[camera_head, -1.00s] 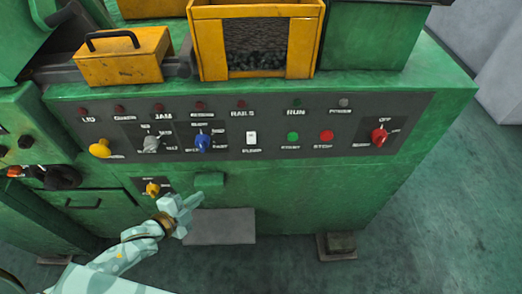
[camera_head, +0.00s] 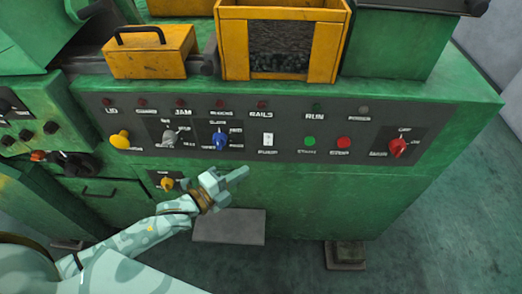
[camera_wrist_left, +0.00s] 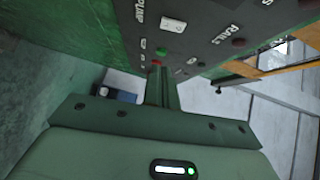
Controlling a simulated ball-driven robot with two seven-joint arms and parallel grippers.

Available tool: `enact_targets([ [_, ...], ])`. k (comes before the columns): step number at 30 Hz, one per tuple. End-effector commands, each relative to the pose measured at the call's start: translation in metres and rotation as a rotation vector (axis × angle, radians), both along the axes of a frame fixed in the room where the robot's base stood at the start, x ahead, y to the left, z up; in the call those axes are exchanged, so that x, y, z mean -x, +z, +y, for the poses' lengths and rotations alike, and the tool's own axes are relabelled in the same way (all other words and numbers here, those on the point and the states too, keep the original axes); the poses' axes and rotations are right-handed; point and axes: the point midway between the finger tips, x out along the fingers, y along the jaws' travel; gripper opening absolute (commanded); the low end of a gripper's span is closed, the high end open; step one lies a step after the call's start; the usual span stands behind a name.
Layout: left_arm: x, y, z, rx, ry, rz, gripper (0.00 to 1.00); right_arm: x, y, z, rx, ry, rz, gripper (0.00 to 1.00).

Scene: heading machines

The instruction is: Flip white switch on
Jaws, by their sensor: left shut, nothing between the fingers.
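The white switch (camera_head: 267,139) sits on the dark control panel above the label PUMP. It also shows in the left wrist view (camera_wrist_left: 173,24), near the top middle. My left gripper (camera_head: 238,174) is in front of the green machine, below and a little left of the switch, apart from it in the head view. Its fingers (camera_wrist_left: 160,76) are shut and empty, and in the wrist view they point towards the panel just below the switch. Whether the switch is on or off is too small to tell. My right gripper is not in view.
Beside the switch are a blue knob (camera_head: 220,141), a green button (camera_head: 309,142) and a red button (camera_head: 344,143). A red rotary knob (camera_head: 398,148) is at the panel's right. A yellow knob (camera_head: 167,184) is near my left wrist. A yellow bin (camera_head: 232,50) stands on top.

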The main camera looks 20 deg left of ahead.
Motion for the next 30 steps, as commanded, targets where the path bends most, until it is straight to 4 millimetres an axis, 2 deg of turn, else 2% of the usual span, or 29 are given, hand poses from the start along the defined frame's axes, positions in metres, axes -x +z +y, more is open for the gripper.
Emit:
enact_targets([
  [10, -0.065, -0.007, -0.036, 0.000, 0.000, -0.001, 0.00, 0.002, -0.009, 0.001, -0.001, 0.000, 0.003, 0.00],
  [15, -0.089, -0.011, -0.028, -0.002, 0.001, 0.001, 0.00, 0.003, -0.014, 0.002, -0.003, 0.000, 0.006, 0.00],
  [21, -0.101, -0.012, -0.025, 0.000, 0.000, 0.001, 0.00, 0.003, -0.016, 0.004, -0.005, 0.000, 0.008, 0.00],
  [30, -0.101, -0.011, -0.024, 0.000, 0.001, 0.001, 0.00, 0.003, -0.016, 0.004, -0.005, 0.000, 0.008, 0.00],
])
